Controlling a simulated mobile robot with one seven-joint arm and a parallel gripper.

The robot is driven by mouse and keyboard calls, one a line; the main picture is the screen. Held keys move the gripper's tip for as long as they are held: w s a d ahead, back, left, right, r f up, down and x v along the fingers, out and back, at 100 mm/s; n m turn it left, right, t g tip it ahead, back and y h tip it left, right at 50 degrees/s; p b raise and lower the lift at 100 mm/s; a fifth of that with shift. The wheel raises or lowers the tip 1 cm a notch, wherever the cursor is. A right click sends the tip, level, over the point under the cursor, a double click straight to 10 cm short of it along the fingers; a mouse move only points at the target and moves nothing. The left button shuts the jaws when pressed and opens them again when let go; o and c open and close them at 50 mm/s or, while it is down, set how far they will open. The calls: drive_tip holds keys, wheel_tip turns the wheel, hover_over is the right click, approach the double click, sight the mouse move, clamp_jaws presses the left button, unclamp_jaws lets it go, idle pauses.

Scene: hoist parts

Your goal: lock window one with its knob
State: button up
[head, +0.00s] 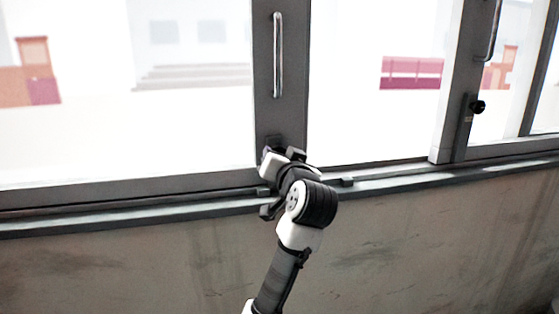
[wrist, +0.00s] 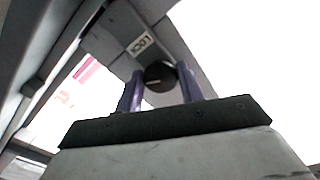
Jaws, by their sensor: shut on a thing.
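A round dark knob (wrist: 158,75) shows in the wrist view on a grey window post (head: 277,115). A white label (wrist: 140,43) reading LOCK, seen upside down, is beside it. A pale line marks the knob's face. My gripper (wrist: 160,82) has its two purple fingers on either side of the knob and is shut on it. In the head view my gripper (head: 272,150) is at the foot of the post and hides the knob there. Which window is number one cannot be read.
A vertical metal handle (head: 277,55) stands on the post above my gripper. To the right, another post has a black knob (head: 478,107) and a handle (head: 491,30). The sill (head: 120,217) runs below the panes, close to my wrist. The wall below is bare.

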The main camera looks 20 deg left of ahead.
drive_tip(key=m, duration=1.2)
drive_tip(key=shift+m+b, duration=0.35)
drive_tip(key=shift+m, duration=0.05)
idle(0.3)
drive_tip(key=o, duration=1)
drive_tip(key=shift+r, duration=0.1)
drive_tip(key=shift+c, duration=0.2)
drive_tip(key=b+v, duration=0.4)
drive_tip(key=v, duration=0.9)
drive_tip(key=shift+s+d, duration=0.25)
drive_tip(key=shift+s, duration=0.1)
